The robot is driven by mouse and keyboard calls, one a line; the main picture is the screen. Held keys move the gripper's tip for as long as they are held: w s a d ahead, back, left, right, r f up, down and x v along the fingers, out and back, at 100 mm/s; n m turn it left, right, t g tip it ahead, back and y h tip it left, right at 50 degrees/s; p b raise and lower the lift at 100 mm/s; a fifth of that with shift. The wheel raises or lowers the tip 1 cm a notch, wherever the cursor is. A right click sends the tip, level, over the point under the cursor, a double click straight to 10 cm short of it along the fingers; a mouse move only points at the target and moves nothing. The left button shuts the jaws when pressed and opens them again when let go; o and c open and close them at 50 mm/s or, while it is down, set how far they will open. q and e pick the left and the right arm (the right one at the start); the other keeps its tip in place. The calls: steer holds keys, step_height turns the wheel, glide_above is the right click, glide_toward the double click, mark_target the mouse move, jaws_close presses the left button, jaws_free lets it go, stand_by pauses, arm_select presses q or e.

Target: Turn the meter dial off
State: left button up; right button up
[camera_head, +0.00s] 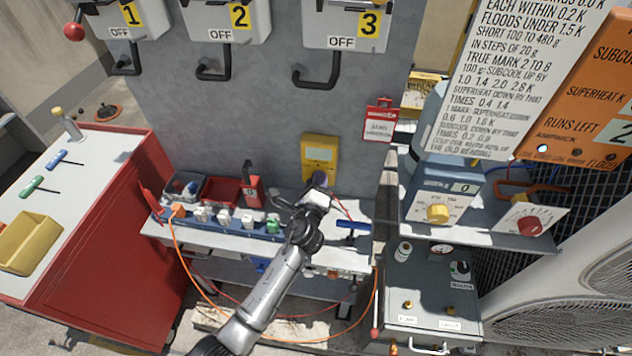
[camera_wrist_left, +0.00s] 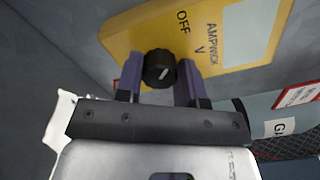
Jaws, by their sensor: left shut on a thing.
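The yellow meter (camera_head: 320,152) stands upright against the grey wall at the back of the bench. In the left wrist view the meter (camera_wrist_left: 130,32) shows the words OFF and V beside its round black dial (camera_wrist_left: 159,68). The dial has a small white mark, which seems to point nearer V than OFF. My left gripper (camera_head: 319,181) is at the meter's lower face and hides the dial in the head view. In the left wrist view the left gripper (camera_wrist_left: 160,78) has its two purple-grey fingers shut on the dial, one on each side. My right gripper is not in view.
Orange and red cables hang in front. A blue box with a yellow knob (camera_head: 437,213) stands to the right. Numbered switches hang above.

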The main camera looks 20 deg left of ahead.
arm_select(q)
steer(key=o, duration=0.9)
steer(key=shift+s, duration=0.1)
steer(key=s+d, duration=0.1)
steer(key=s, duration=0.3)
steer(key=s+p, duration=0.1)
steer(key=s, duration=0.4)
steer(key=s+d+p, duration=0.1)
steer(key=s, duration=0.3)
steer(key=shift+s+d, duration=0.2)
steer(key=shift+d, duration=0.1)
